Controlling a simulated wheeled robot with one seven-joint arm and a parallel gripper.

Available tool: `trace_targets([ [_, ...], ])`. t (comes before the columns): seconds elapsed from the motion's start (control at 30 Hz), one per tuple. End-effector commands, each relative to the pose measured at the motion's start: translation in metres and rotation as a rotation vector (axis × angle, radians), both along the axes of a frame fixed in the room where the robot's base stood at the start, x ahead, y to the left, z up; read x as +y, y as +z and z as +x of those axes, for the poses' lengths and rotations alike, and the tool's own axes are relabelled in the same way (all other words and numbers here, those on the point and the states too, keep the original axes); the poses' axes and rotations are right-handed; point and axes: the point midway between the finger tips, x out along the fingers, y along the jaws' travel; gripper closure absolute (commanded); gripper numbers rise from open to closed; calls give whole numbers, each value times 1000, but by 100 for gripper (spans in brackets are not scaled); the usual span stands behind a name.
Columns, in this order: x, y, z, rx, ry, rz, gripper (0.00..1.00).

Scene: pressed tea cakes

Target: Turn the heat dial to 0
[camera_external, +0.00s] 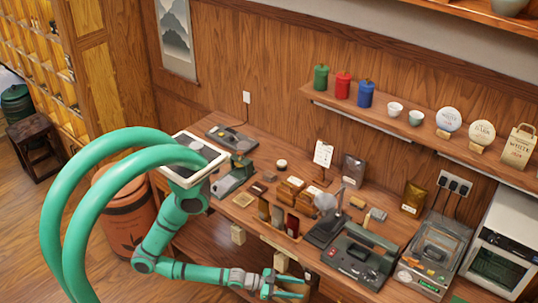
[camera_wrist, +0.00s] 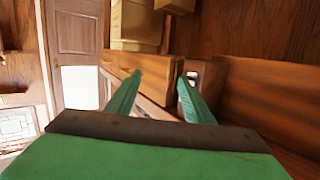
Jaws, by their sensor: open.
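The heat dial is too small to pick out for certain in either view. A dark appliance with small controls (camera_external: 357,256) sits at the front right of the bench, and a sealer-like machine with a clear lid (camera_external: 432,258) stands to its right. I cannot tell which of them carries the dial. My gripper (camera_external: 303,287) is in front of the bench's front edge, left of the dark appliance in the picture. It is open and empty. In the wrist view its two green fingers (camera_wrist: 160,78) stand apart beside wooden bench parts, with no dial between them.
The wooden bench (camera_external: 222,201) holds tea cakes, boxes and a lamp-like stand (camera_external: 327,228). A white oven (camera_external: 497,253) stands at the far right. A wall shelf (camera_external: 335,106) carries canisters and cups. An orange barrel (camera_external: 124,215) stands left of the bench. Open floor lies at the lower left.

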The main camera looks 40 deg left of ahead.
Motion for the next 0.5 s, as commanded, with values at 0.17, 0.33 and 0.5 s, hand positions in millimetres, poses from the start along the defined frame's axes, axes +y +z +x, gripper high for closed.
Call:
trace_targets([
  [0.17, -78, 42, -8, 56, -122, -226, 53],
  [0.33, -139, 100, -7, 171, -202, -506, 53],
  [0.5, -189, 165, -5, 322, -270, -787, 53],
])
